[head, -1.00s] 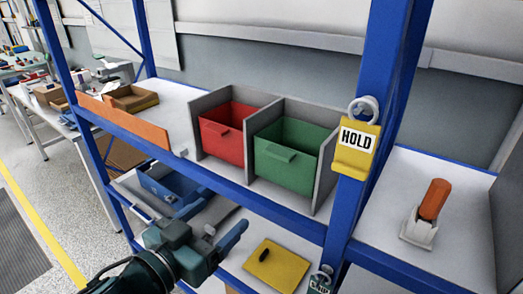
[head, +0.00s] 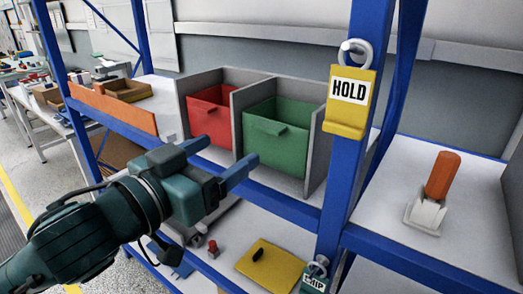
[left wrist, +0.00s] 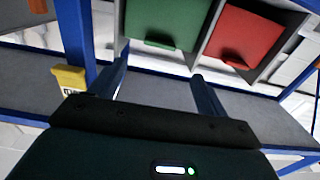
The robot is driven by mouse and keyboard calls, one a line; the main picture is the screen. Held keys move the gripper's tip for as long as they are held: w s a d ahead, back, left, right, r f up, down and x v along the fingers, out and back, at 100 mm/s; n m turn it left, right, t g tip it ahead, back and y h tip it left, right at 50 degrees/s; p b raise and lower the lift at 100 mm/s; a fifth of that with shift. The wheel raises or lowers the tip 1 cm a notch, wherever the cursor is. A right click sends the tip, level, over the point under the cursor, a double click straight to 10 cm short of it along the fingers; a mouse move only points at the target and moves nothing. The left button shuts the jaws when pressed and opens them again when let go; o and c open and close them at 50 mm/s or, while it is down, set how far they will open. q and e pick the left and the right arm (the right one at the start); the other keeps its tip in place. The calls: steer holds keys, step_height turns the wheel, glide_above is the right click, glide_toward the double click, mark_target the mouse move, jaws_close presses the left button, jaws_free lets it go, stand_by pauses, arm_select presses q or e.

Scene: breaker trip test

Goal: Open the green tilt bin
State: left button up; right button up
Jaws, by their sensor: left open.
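The green tilt bin (head: 275,138) sits upright in a grey divider frame on the upper shelf, with a small green handle lip on its front. It also shows in the left wrist view (left wrist: 165,22), at the top. The red bin (head: 212,112) stands in the compartment to its left and also shows in the wrist view (left wrist: 243,38). My left gripper (head: 222,160) is open and empty, in front of and below the two bins. Its two blue fingers are spread and touch neither bin. My right gripper is not in view.
A yellow HOLD tag (head: 350,100) hangs on the blue post right of the bins. An orange-handled switch (head: 436,190) stands on the right shelf. A yellow plate (head: 270,266) lies on the lower shelf. The blue shelf edge (head: 290,208) runs below the bins.

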mark_target(264, 129)
arm_select(q)
steer(key=x, duration=0.9)
steer(key=shift+w+d, duration=0.15)
steer(key=shift+d, duration=0.05)
steer(key=shift+w+d, duration=0.35)
steer(key=shift+w, duration=0.15)
steer(key=shift+c, duration=0.5)
steer(key=c, duration=1.3)
steer(key=shift+f, duration=0.1)
